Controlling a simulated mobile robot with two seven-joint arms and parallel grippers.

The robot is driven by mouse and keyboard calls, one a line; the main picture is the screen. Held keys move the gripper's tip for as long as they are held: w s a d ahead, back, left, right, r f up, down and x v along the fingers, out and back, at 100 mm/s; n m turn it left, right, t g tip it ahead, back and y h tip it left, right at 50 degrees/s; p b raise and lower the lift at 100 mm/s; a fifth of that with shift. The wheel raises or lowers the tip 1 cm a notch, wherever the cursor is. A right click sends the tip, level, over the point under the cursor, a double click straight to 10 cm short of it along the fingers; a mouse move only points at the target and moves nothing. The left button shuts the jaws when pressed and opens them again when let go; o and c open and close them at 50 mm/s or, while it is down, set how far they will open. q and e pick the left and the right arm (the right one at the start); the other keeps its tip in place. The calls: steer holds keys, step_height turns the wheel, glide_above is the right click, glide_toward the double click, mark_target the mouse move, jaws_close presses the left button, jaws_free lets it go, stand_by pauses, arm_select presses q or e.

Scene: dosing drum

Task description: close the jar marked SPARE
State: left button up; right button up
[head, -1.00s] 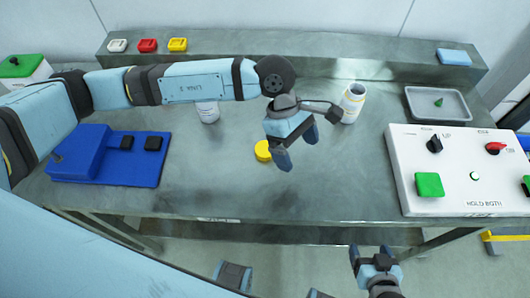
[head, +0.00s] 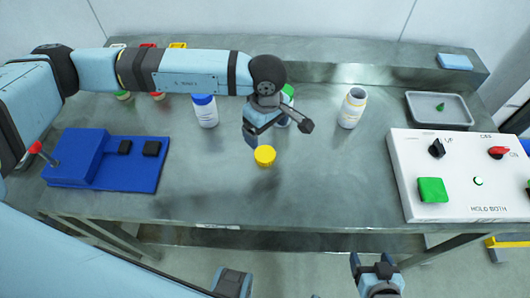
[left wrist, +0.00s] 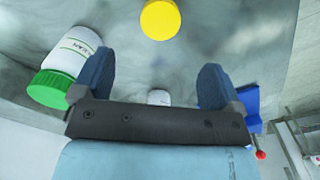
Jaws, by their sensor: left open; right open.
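An open white jar (head: 352,108) with a yellow band stands upright at the back right of the table; its label is too small to read. A yellow lid (head: 265,156) lies on the table left of and nearer than that jar. It also shows in the left wrist view (left wrist: 160,19), beyond the fingers. My left gripper (head: 252,138) is open and empty, just behind and left of the lid in the head view. My right gripper (head: 369,260) is open and empty at the bottom, in front of the table.
A green-lidded jar (left wrist: 62,70) is close beside my left gripper. A blue-lidded jar (head: 205,110) stands left. A blue switch panel (head: 90,185), a white control box (head: 410,165) and a grey tray (head: 438,122) flank clear table.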

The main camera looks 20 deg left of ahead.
arm_select(q)
glide_above(265, 154)
step_height(265, 154, down, 5)
steer(key=shift+d+f, duration=0.1)
steer(key=shift+d, duration=0.05)
steer(key=shift+f, duration=0.15)
steer(key=shift+f+p, duration=0.2)
steer(key=shift+p, duration=0.15)
step_height(265, 154, down, 4)
steer(key=shift+r+p, duration=0.15)
steer(key=shift+p, duration=0.3)
steer(key=shift+f, duration=0.55)
steer(key=shift+c, duration=0.4)
steer(key=c, duration=0.9)
